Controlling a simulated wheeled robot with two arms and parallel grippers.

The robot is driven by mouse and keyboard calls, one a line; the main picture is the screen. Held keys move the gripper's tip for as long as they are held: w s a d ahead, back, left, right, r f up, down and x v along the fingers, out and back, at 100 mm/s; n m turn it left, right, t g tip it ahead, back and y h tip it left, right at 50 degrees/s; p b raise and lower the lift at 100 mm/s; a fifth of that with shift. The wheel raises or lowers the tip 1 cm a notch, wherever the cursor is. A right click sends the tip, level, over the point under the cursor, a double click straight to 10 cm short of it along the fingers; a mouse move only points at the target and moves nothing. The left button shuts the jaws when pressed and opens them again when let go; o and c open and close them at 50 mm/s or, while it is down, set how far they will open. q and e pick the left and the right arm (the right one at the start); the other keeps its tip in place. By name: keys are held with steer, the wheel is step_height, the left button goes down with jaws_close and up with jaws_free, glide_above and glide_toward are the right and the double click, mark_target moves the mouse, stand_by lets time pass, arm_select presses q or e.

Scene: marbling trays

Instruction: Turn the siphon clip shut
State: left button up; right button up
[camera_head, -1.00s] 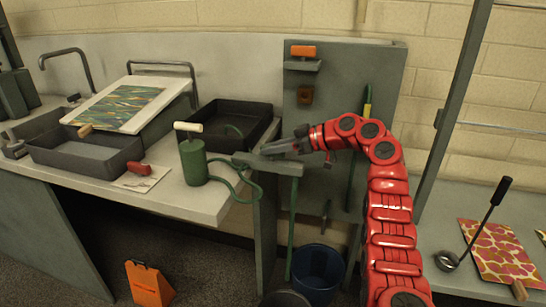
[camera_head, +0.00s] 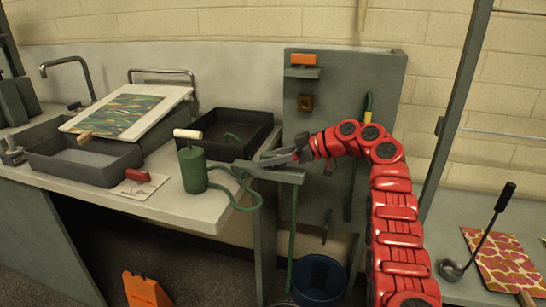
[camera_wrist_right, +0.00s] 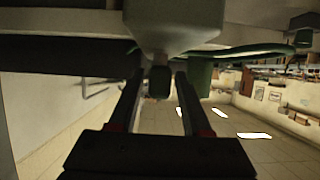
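The green siphon canister (camera_head: 193,170) with a pale handle stands at the counter's right edge. Its green hose (camera_head: 259,195) loops toward a grey bracket (camera_head: 285,176), and a green tube (camera_head: 291,240) hangs below. My right gripper (camera_head: 280,157) is at the bracket, just behind its top edge in the head view. In the right wrist view a small dark piece (camera_wrist_right: 160,82), probably the clip, sits under a pale funnel-shaped part (camera_wrist_right: 172,35). The right fingers (camera_wrist_right: 160,90) stand either side of it, with visible gaps. My left gripper is not in view.
A blue bucket (camera_head: 319,281) stands on the floor below. A panel (camera_head: 385,70) rises behind my gripper. A ladle (camera_head: 452,268) lies on the right-hand table.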

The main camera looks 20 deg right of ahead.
steer(key=shift+d+r, duration=0.15)
steer(key=shift+r, duration=0.1)
steer(key=shift+s+d+r, duration=0.1)
steer(key=shift+s+d, duration=0.05)
steer(key=shift+d, duration=0.1)
steer(key=p+v, duration=0.1)
steer(key=v, duration=1.5)
steer(key=shift+s+d, duration=0.2)
steer(key=shift+s, duration=0.15)
